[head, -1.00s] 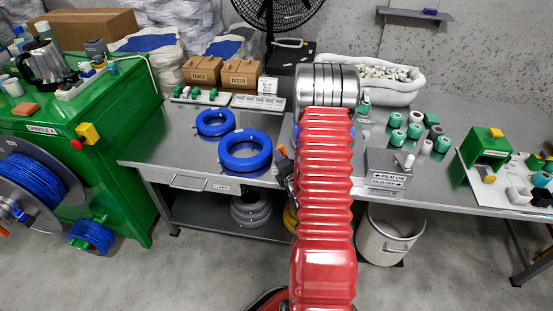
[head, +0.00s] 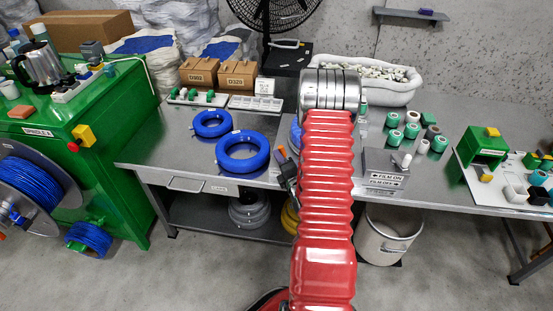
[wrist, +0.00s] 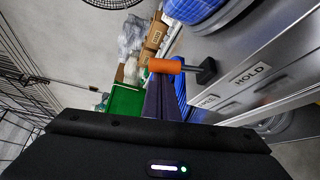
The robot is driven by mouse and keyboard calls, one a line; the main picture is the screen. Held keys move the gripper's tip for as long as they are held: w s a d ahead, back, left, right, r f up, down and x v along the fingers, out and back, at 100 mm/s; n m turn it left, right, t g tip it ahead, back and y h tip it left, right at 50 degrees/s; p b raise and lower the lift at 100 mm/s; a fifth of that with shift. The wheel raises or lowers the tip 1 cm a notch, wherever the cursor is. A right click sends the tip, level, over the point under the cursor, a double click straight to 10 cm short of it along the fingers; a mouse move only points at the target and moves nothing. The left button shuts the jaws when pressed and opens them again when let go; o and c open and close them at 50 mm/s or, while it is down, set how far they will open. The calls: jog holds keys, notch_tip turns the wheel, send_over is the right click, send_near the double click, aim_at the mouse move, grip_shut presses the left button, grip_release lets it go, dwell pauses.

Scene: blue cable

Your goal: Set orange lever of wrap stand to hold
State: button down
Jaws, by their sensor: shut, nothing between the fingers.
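The orange lever (wrist: 165,66) shows in the wrist view, its grip reaching left from a black mount (wrist: 207,70) on the grey front of the stand. A HOLD label (wrist: 250,75) is to the right of the mount, and another label (wrist: 208,100), hard to read, lies lower left of it. My gripper (wrist: 165,88) is shut and empty, its dark fingers ending right beside the orange grip; I cannot tell whether they touch. In the head view a small orange piece (head: 280,152) shows left of my red arm, which hides much of this area.
Blue cable coils (head: 243,151) lie on the metal table (head: 160,145). A box marked FILM ON and FILM OFF (head: 384,172) stands right of my arm. A green spindle bench (head: 115,110) is at left, a bin (head: 389,235) below the table.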

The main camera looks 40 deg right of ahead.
jog(key=shift+s+d+r+m+t, duration=0.3)
jog(key=shift+s+d+m+t, duration=0.4)
jog(key=shift+m, duration=0.3)
jog(key=shift+s+d+f, duration=0.1)
jog(key=shift+s+d, duration=0.3)
jog(key=shift+s, duration=0.2)
jog(key=shift+s+d+f, duration=0.1)
jog(key=shift+s+d, duration=0.3)
jog(key=shift+s, duration=0.15)
jog(key=shift+s+d+h, duration=0.15)
jog(key=shift+h, duration=0.15)
